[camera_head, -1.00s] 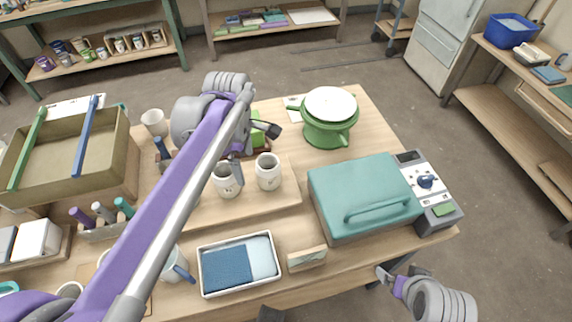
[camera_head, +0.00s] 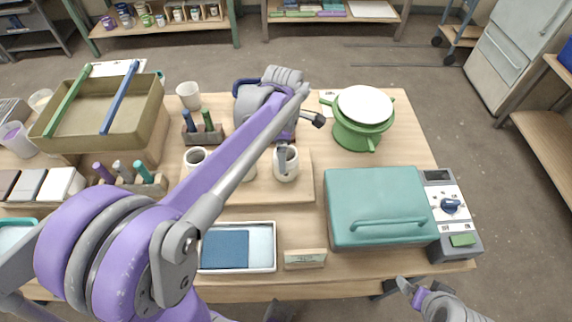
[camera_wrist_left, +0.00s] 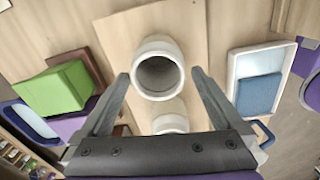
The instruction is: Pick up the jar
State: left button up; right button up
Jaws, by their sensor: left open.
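A white, open-topped jar (camera_head: 287,166) stands upright on a wooden board (camera_head: 264,196) at the middle of the table. In the left wrist view, that jar (camera_wrist_left: 158,68) sits between the tips of my left gripper (camera_wrist_left: 160,80), with a gap on each side. In the head view, a finger of my left gripper (camera_head: 282,158) hides part of the jar. My left gripper is open. A second white jar (camera_wrist_left: 170,123) shows closer to the gripper's palm in the wrist view. My right gripper (camera_head: 408,288) is at the table's front right; its jaw opening is unclear.
A green pot (camera_head: 352,135) and a teal press-like box (camera_head: 378,205) stand to the right of the board. A white tray with blue cloth (camera_head: 262,262) and a small sign (camera_head: 305,259) lie in front.

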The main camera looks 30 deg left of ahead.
pick_arm(q)
jog(key=f, duration=0.4)
jog(key=shift+w+d+f, duration=0.1)
jog(key=shift+w+f, duration=0.1)
jog(key=shift+f, duration=0.1)
jog(key=c, duration=1.4)
